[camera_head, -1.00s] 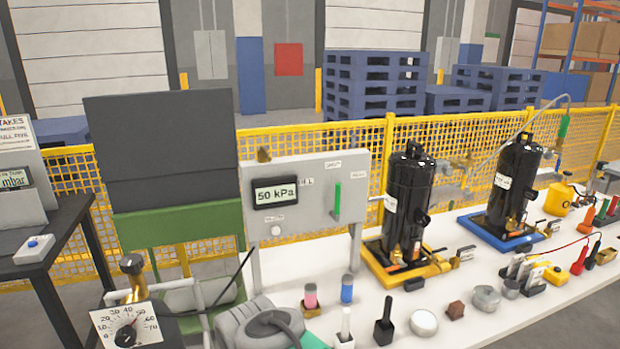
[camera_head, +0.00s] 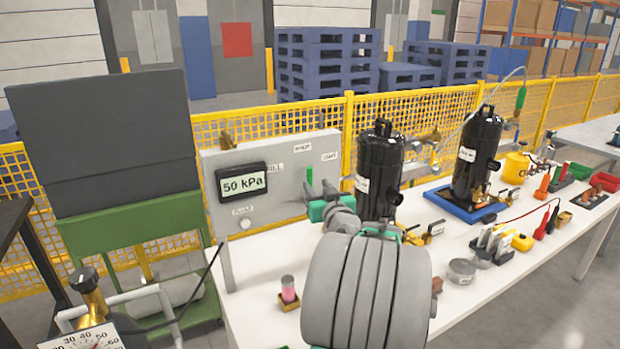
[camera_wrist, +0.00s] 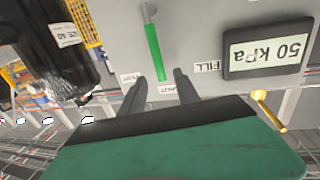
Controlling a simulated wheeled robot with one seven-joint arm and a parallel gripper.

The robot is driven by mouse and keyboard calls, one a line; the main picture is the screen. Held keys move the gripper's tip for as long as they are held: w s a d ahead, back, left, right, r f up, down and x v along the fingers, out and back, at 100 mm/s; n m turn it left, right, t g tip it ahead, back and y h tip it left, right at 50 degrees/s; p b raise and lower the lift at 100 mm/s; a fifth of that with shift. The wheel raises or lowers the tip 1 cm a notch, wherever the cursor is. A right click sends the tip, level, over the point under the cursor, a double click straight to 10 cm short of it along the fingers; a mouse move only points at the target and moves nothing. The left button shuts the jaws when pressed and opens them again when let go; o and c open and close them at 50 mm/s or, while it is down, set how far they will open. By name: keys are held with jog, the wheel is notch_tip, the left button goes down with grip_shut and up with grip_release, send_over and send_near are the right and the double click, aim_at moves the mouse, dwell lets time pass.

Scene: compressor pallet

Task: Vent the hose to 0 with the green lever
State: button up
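The green lever (camera_head: 309,175) is on the grey panel (camera_head: 270,170), its lower part hidden behind my gripper in the head view. The display (camera_head: 241,183) on the panel reads 50 kPa. My gripper (camera_head: 318,190) is in front of the panel's right part. In the wrist view, where the panel appears upside down, the green lever (camera_wrist: 154,52) lies lengthwise towards the gap between the two fingers of my gripper (camera_wrist: 160,75). The fingers are apart with nothing between them that I can see held. Contact with the lever cannot be told.
A black cylinder (camera_head: 379,170) stands just right of the panel, close to my arm. A second black cylinder (camera_head: 474,160) stands on a blue tray farther right. A brass-topped gauge (camera_head: 90,300) is at lower left. Small items crowd the white table (camera_head: 550,235).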

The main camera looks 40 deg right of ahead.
aim_at(311, 177)
jog(key=p+x, duration=0.2)
jog(key=x, duration=0.5)
jog(key=shift+w+d, duration=0.2)
jog(key=shift+w, duration=0.1)
grip_shut()
dwell(1.0)
